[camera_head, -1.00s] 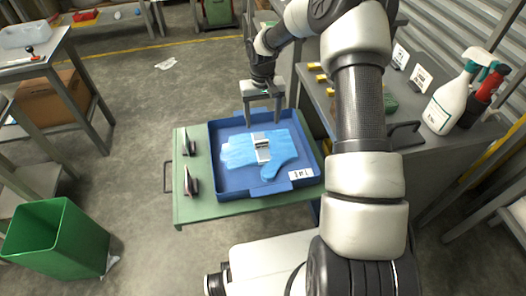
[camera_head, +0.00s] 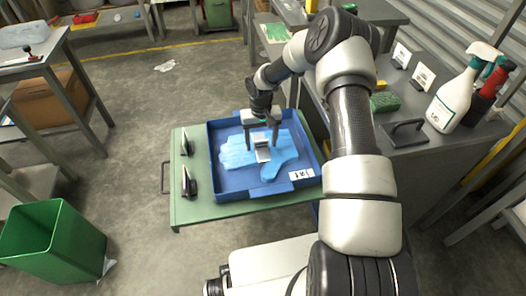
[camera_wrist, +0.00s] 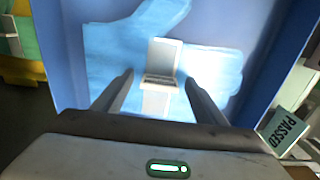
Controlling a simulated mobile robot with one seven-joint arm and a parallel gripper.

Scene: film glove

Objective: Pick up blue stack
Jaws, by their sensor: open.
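The blue stack (camera_head: 236,153) is a flat, light-blue glove-shaped pile lying in a darker blue tray (camera_head: 228,191). A silvery-white clip or band (camera_head: 262,154) sits across its middle. The stack also shows in the wrist view (camera_wrist: 110,50), with the clip (camera_wrist: 163,58) between and beyond my fingers. My gripper (camera_head: 261,148) is above the stack, near the clip, with its fingers apart and pointing down. In the wrist view my gripper (camera_wrist: 158,80) is open with nothing held between the fingers. I cannot tell whether the fingertips touch the stack.
The tray stands on a green surface (camera_head: 184,211) with two dark-and-silver tools (camera_head: 187,181) at left. A white label (camera_head: 301,174) is on the tray's front right. A grey bench with a spray bottle (camera_head: 452,100) is at right, a green bin (camera_head: 55,240) at lower left.

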